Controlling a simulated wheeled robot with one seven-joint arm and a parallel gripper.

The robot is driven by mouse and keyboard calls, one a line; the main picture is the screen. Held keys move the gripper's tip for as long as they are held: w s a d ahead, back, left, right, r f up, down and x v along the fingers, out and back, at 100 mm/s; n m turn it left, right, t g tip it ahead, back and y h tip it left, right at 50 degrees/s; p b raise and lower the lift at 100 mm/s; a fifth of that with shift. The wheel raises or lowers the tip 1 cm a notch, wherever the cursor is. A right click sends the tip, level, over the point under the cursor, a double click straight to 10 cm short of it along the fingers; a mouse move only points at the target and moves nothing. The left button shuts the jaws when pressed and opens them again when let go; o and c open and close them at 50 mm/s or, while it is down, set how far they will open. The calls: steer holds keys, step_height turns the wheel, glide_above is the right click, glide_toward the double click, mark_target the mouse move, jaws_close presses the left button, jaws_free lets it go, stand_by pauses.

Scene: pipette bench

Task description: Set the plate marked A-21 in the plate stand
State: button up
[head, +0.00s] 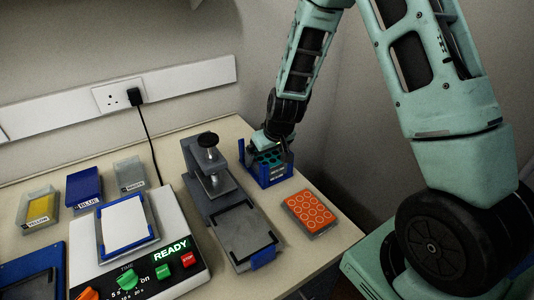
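A teal plate with dark round wells (268,157) sits low inside a blue frame with upright corner posts (267,180), which looks like the plate stand, at the bench's back right. Small pale markings show on the front there, too small to read. My gripper (268,142) points down right over the teal plate, at its back edge. Its fingers are dark and partly hidden, so I cannot tell whether they grip the plate. An orange plate with round wells (311,212) lies on the bench in front and to the right; no label on it is readable.
A grey press with a black knob (208,160) stands left of the stand. The wall is close behind.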

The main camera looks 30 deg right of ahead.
steer(key=shift+r, duration=0.6)
steer(key=v, duration=1.1)
steer(key=s+a+r+n+g+y, duration=0.1)
steer(key=s+a+n, duration=0.1)
steer(key=s+a, duration=0.35)
steer(key=s+a+r+n+g+y, duration=0.1)
steer(key=s+a+r, duration=0.15)
steer(key=a, duration=0.55)
steer(key=s+a+n+g, duration=0.1)
steer(key=s+a+n, duration=0.1)
steer(key=s, duration=0.6)
steer(key=s+a+r+n+g+h, duration=0.1)
steer(key=s+a, duration=0.3)
steer(key=s, duration=0.5)
steer(key=shift+s+a+r+n+p, duration=0.15)
steer(key=shift+s+a+n+p, duration=0.2)
steer(key=shift+n, duration=0.55)
steer(key=shift+w, duration=0.1)
